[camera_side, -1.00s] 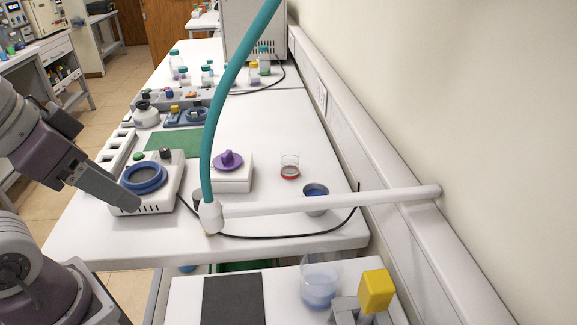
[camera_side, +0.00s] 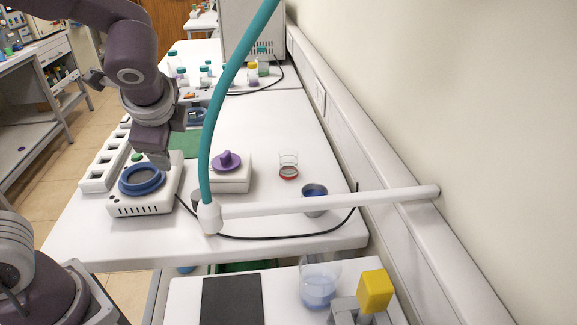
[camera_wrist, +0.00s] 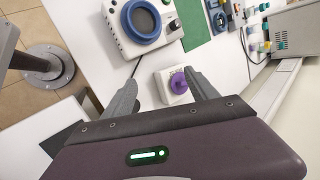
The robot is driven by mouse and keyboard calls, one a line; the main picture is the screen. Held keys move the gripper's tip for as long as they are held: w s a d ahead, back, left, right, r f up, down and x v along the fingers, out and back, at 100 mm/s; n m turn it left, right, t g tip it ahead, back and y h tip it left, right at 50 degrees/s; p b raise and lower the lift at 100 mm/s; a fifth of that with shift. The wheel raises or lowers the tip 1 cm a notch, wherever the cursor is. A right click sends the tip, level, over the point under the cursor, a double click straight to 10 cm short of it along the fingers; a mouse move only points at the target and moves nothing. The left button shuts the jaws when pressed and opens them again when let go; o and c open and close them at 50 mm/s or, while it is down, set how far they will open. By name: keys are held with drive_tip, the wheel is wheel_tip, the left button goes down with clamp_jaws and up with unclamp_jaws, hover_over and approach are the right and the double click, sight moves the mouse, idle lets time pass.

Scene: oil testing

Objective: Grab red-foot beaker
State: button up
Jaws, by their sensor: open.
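The red-foot beaker (camera_side: 288,166) is a small clear glass with a red base. It stands upright on the white bench in the side view, right of the white device with the purple top. I cannot make it out in the wrist view. My gripper (camera_side: 163,158) hangs over the rear of the blue-ringed device, well left of the beaker and apart from it. In the wrist view my gripper (camera_wrist: 162,90) has its fingers spread, with nothing between them, and the purple-topped device shows beyond.
The purple-topped device (camera_side: 229,172) stands between my gripper and the beaker. The blue-ringed device (camera_side: 145,200) lies below my gripper. A teal hose (camera_side: 207,140) rises from a white horizontal pipe (camera_side: 320,202) in front.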

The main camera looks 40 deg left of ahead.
drive_tip(key=w+d+f+m+t+y, duration=0.1)
drive_tip(key=w+f+m, duration=0.25)
drive_tip(key=w, duration=0.25)
drive_tip(key=w+d+f+m+t+y, duration=0.1)
drive_tip(key=w+f+m+t+y, duration=0.1)
drive_tip(key=w+m, duration=0.4)
drive_tip(key=m+t+h, duration=0.2)
drive_tip(key=m+t, duration=0.3)
drive_tip(key=m, duration=0.5)
approach(288, 161)
drive_tip(key=x, duration=0.5)
drive_tip(key=shift+w, duration=0.45)
drive_tip(key=x, duration=0.7)
drive_tip(key=shift+s+a+f, duration=0.15)
drive_tip(key=shift+s, duration=0.1)
drive_tip(key=c, duration=1.4)
